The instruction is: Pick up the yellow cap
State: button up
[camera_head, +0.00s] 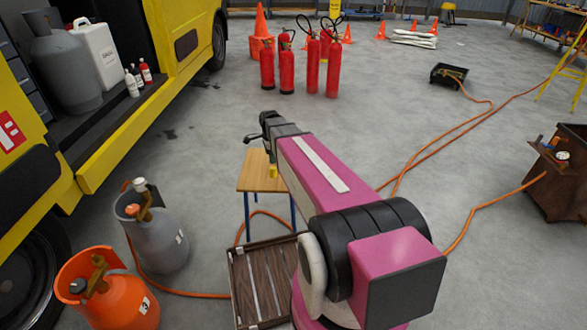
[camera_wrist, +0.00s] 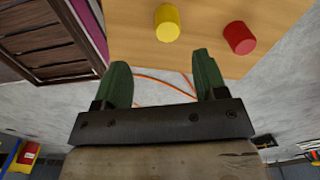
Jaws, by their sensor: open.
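The yellow cap (camera_wrist: 167,22) stands on a small wooden table (camera_wrist: 130,25) in the wrist view, just beyond the fingertips and between their lines. A red cap (camera_wrist: 240,38) stands to its right on the same table. In the head view a bit of yellow (camera_head: 273,171), likely the cap, shows beside my arm over the table (camera_head: 252,184); the red cap is not visible there. My gripper (camera_wrist: 161,68) is open, with two green fingers apart and nothing between them. It touches neither cap. In the head view my arm partly covers the table.
A slatted brown crate (camera_head: 240,290) stands in front of the table. A grey cylinder (camera_head: 165,240) and an orange cylinder (camera_head: 125,300) stand at left, near the yellow truck (camera_head: 130,130). Red extinguishers (camera_head: 287,75) stand behind. Orange hoses (camera_head: 430,145) cross the floor at right.

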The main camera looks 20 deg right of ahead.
aim_at(274, 168)
jog(key=shift+w+d, duration=0.3)
jog(key=shift+d, duration=0.1)
jog(key=shift+d+f+m, duration=0.1)
jog(key=shift+f+m, duration=0.15)
jog(key=shift+m, duration=0.05)
notch_tip(274, 168, down, 5)
jog(key=shift+f, duration=0.2)
jog(key=f, duration=0.5)
jog(key=shift+w, duration=0.25)
jog(key=c, duration=1)
